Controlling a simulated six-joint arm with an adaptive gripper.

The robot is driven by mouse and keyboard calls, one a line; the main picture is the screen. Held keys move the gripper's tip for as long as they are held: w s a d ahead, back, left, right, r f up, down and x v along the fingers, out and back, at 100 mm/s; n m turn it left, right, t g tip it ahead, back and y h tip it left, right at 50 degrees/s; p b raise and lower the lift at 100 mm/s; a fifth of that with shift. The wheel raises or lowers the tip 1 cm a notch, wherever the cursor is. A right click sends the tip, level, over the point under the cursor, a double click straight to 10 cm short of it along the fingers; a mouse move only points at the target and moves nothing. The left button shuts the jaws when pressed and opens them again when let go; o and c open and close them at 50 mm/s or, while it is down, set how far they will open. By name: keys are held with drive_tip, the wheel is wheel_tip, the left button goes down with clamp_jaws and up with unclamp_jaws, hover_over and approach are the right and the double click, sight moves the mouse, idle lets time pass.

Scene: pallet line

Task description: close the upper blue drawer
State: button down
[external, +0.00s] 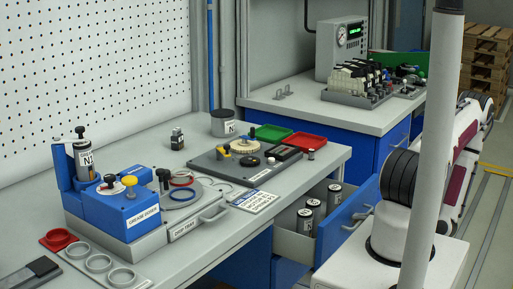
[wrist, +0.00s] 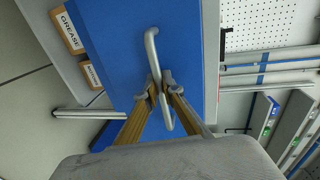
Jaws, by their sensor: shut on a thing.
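The open blue drawer (external: 345,218) juts out from under the workbench in the external view, with a pale side wall and several grey canisters (external: 305,222) standing inside. Its blue front (wrist: 190,45) fills the middle of the wrist view. A grey bar handle (wrist: 151,48) is fixed to that front. My gripper (wrist: 160,84) is shut on the handle, with one fingertip on each side of the bar. In the external view my arm reaches in from the right, and a pale post covers part of it; the grip itself is hard to make out there.
The wrist view shows boxes with labels (wrist: 68,31) beside the blue front. A blue cabinet (external: 365,150) stands behind.

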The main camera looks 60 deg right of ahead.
sight(352, 210)
drive_tip(key=r+x, duration=0.1)
drive_tip(key=x, duration=0.4)
drive_tip(key=r+x, duration=0.1)
drive_tip(key=x, duration=0.4)
drive_tip(key=r+x, duration=0.1)
drive_tip(key=x, duration=0.4)
drive_tip(key=shift+w+r, duration=0.1)
drive_tip(key=shift+w, duration=0.15)
drive_tip(key=c, duration=2.5)
unclamp_jaws()
drive_tip(key=shift+s, duration=0.15)
drive_tip(key=shift+v, duration=5.85)
